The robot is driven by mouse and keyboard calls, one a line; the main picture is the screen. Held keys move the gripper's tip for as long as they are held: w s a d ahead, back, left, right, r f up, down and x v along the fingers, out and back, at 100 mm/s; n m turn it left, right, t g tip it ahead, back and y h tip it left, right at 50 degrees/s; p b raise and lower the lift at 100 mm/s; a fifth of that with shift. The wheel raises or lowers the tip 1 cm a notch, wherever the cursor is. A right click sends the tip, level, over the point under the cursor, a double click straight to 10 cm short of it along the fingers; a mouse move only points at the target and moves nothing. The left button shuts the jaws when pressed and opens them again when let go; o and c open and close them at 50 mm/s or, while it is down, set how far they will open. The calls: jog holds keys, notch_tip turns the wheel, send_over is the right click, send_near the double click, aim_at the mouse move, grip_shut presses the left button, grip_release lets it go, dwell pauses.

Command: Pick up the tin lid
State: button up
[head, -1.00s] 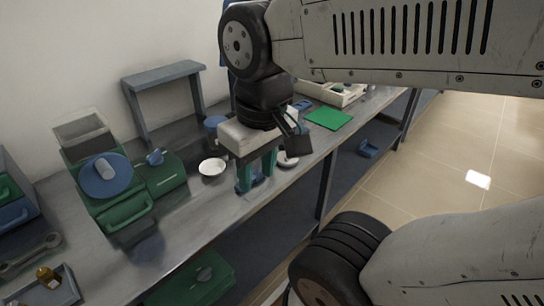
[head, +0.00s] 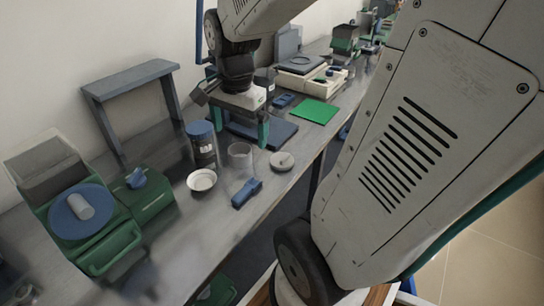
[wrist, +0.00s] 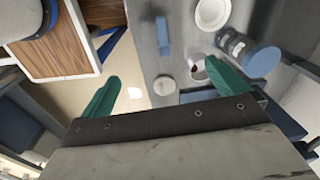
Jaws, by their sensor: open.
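The tin lid appears to be the small round grey disc with a little knob (head: 282,161), lying flat on the bench near its front edge. In the wrist view the disc (wrist: 164,86) shows between my two green fingers, farther down than they are. My gripper (head: 242,136) is open and empty, fingers pointing down, in the head view to the left of and behind the disc. In the wrist view my gripper (wrist: 162,69) has its fingers wide apart. Their height above the bench is hard to tell.
Beside the disc stand a clear glass (head: 240,157), a blue block (head: 246,193), a white dish (head: 201,180) and a blue-topped jar (head: 203,150). A green mat (head: 315,111) lies farther back. Green equipment (head: 85,220) stands at the left.

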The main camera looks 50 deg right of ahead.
jog(key=w+d+f+m, duration=0.2)
jog(key=d+f+m, duration=0.3)
jog(key=d+m, duration=0.35)
jog(key=m, duration=1)
send_over(282, 159)
jog(key=d, duration=0.1)
notch_tip(282, 159, down, 8)
jog(key=shift+m+g, duration=0.25)
jog(key=shift+g, duration=0.15)
jog(key=f, duration=0.8)
jog(key=shift+w+d+f, duration=0.25)
jog(key=shift+f, duration=0.15)
jog(key=c, duration=1.1)
